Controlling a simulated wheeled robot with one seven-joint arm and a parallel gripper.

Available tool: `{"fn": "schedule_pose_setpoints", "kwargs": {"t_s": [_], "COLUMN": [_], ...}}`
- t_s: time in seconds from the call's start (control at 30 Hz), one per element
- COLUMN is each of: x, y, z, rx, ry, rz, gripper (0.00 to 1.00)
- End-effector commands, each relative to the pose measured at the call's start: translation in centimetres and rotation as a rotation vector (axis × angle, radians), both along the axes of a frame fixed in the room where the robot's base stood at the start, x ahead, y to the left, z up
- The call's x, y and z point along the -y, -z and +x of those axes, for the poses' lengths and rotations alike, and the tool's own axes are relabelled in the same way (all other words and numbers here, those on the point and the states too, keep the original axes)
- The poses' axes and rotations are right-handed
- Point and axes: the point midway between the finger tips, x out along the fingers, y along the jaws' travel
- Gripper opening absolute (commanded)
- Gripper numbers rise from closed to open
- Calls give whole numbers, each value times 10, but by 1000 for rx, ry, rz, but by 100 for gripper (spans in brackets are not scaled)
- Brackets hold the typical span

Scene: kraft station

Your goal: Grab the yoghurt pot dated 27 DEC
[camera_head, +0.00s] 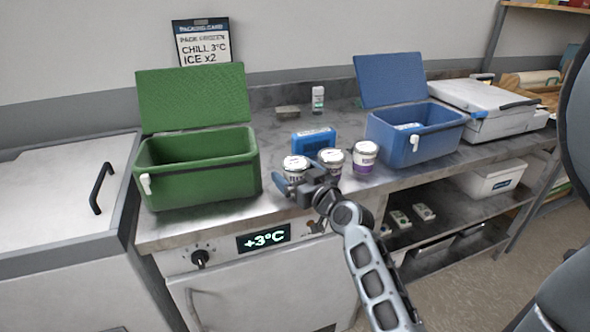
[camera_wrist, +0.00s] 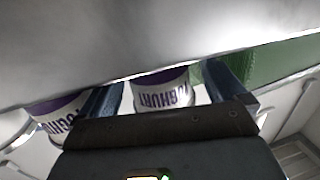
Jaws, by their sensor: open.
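Three yoghurt pots with pale lids and purple bands stand in a row near the counter's front edge: the left pot (camera_head: 295,166), the middle pot (camera_head: 331,160) and the right pot (camera_head: 365,156). My gripper (camera_head: 299,181) is open at the front of the left pot and partly covers it. In the wrist view, which is upside down, my gripper's (camera_wrist: 162,92) two fingers show on either side of the left pot (camera_wrist: 160,94). The middle pot (camera_wrist: 57,118) shows outside the fingers, at the left. I cannot read a date on any pot.
An open green cool box (camera_head: 197,180) stands left of the pots, and an open blue cool box (camera_head: 412,146) right. A blue block (camera_head: 313,139) lies behind the pots, with a small bottle (camera_head: 318,100) further back. The middle pot is close beside my gripper.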

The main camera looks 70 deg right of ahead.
Motion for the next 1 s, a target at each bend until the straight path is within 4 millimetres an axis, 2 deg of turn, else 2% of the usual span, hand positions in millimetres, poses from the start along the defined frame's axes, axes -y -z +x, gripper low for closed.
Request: {"fn": "schedule_pose_setpoints", "kwargs": {"t_s": [0.03, 0.2, 0.47, 1.0], "x": [7, 16, 17, 17], "y": [-6, -1, 0, 0], "z": [5, 18, 20, 20], "rx": [1, 1, 0, 0], "ry": [2, 1, 1, 0], "rz": [-1, -1, 0, 0], "gripper": [98, 98, 98, 47]}}
